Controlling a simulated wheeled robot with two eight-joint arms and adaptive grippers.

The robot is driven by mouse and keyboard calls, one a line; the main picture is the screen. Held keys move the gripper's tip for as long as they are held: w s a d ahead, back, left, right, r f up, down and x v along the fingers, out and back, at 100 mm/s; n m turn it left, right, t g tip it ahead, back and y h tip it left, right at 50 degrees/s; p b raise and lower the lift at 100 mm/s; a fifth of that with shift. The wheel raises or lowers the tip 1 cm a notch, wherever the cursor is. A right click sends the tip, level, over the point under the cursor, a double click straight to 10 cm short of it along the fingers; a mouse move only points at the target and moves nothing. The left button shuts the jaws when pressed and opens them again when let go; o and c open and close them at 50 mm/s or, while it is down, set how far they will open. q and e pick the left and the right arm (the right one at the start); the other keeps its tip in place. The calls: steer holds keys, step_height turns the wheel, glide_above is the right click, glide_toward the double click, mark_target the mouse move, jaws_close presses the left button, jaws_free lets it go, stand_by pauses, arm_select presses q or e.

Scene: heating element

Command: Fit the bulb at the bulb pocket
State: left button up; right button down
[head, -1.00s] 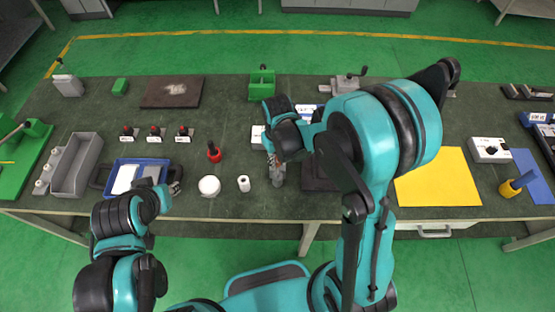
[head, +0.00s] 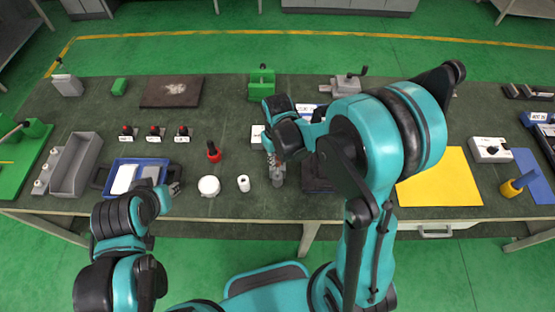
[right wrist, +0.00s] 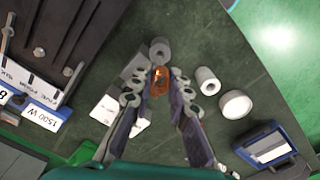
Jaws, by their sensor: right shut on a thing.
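My right gripper (head: 273,160) is low over the front middle of the table. In the right wrist view its fingers (right wrist: 160,92) are closed around a small orange, glassy piece, which looks like the bulb (right wrist: 160,80). A grey round cylinder (right wrist: 160,50) stands just beyond the bulb; I cannot tell whether they touch. That cylinder also shows in the head view (head: 278,179), just below the right gripper. I cannot tell for certain which thing is the bulb pocket. My left gripper (head: 174,188) is by the blue tray, too small to read its fingers.
A white hollow cylinder (right wrist: 207,81) and a white round piece (right wrist: 235,104) stand beside the right gripper. A dark board (right wrist: 75,35) with labels lies on its other side. The blue tray (head: 151,164) and a red-topped tool (head: 214,152) are further left.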

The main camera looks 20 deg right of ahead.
mark_target(277, 174)
stand_by(0.5)
steer(key=shift+f+b, duration=3.4)
steer(key=shift+f, duration=0.1)
steer(key=c, duration=1.4)
jaws_free()
steer(key=shift+o, duration=0.2)
steer(key=shift+r, duration=0.1)
step_height(277, 174, up, 12)
